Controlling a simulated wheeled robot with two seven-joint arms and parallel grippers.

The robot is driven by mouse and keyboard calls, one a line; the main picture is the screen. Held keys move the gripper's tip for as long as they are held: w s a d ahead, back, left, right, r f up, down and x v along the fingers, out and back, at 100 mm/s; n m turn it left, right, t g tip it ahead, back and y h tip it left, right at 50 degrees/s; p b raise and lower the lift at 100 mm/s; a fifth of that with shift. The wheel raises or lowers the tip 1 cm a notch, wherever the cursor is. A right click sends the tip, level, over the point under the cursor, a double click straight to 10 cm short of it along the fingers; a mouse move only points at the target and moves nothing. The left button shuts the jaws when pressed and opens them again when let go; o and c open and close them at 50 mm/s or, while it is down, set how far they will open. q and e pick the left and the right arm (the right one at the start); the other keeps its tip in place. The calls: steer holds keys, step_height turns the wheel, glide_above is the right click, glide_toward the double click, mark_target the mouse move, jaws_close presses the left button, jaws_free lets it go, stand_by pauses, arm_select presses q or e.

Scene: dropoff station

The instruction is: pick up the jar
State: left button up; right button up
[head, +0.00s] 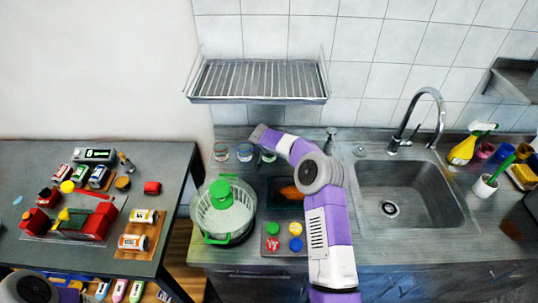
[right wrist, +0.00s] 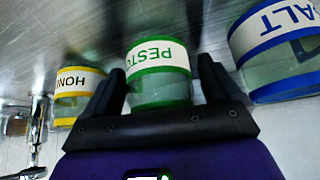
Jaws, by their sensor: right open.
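Several labelled glass jars stand in a row at the back of the counter. The jar with a green band and a "PESTO" label (right wrist: 158,72) sits between the two dark fingers of my right gripper (right wrist: 162,85), which is open, with small gaps at its sides. In the head view this green-banded jar (head: 267,157) is partly covered by my right arm. A yellow-banded "HONEY" jar (right wrist: 77,95) is left of the fingers and a blue-banded "SALT" jar (right wrist: 278,50) is right of them in the wrist view. My left gripper is not in view.
A green-and-white salad spinner (head: 223,210) stands in front of the jars. A wire rack (head: 260,80) hangs above them. A sink (head: 410,195) with a tap (head: 428,110) is to the right.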

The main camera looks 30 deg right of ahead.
steer(key=c, duration=1.2)
steer(key=shift+o, duration=0.2)
steer(key=shift+a+r, duration=0.1)
steer(key=shift+r, duration=0.05)
steer(key=shift+s+a+r, duration=0.3)
steer(key=shift+r, duration=0.2)
steer(key=s+a+r+b, duration=0.2)
steer(key=s+a+r, duration=0.4)
steer(key=s+a, duration=0.2)
steer(key=shift+s+a+r, duration=0.4)
steer(key=shift+s, duration=0.4)
steer(key=o, duration=0.5)
steer(key=c, duration=0.3)
steer(key=shift+f, duration=0.1)
